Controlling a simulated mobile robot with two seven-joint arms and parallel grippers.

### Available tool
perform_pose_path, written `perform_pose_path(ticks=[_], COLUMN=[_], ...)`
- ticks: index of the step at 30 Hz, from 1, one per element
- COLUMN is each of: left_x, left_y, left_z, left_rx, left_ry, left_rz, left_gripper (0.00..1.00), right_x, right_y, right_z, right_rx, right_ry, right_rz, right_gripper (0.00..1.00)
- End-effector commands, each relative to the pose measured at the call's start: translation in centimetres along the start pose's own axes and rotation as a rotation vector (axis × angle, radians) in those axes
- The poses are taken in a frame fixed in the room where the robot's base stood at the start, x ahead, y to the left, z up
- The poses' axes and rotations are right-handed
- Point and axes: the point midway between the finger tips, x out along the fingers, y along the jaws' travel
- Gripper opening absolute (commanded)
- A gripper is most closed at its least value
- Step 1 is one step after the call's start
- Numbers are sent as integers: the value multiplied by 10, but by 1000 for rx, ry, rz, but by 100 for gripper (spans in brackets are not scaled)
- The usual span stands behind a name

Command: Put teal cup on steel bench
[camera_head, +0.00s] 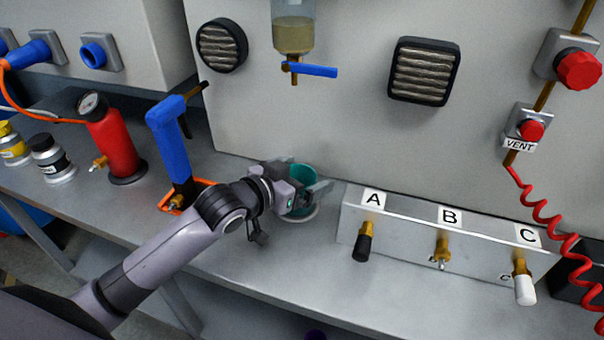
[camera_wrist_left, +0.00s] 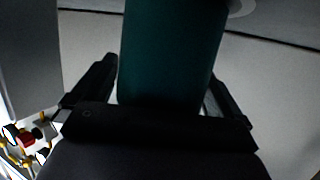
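The teal cup (camera_head: 304,173) is at the middle of the head view, above or on a pale round disc (camera_head: 300,217) on the steel bench (camera_head: 320,262). My left gripper (camera_head: 303,181) has its fingers on either side of the cup and hides much of it. In the left wrist view the teal cup (camera_wrist_left: 172,50) stands between the two fingers of my left gripper (camera_wrist_left: 165,85), very close to both. I cannot tell whether the fingers press on it, or whether its base touches the disc. My right gripper is not in view.
A valve block (camera_head: 405,235) labelled A, B, C stands to the cup's right. A blue-handled tool (camera_head: 172,145) and a red cylinder (camera_head: 113,145) stand to the left. A tank with a blue tap (camera_head: 310,70) hangs above. The bench is clear in front of the cup.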

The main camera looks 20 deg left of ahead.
Motion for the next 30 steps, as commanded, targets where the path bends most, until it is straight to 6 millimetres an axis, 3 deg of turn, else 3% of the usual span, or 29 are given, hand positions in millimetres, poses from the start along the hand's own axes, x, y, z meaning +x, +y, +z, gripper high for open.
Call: perform_pose_path(ticks=[11, 30], left_x=[-7, -108], left_y=[0, 0], left_z=[-3, -2], left_rx=[0, 0], left_ry=[-1, -2], left_rz=[0, -1], left_gripper=[100, 100], right_x=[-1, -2], right_y=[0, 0], right_z=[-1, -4], right_rx=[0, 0], right_ry=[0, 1], right_rz=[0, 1], right_gripper=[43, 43])
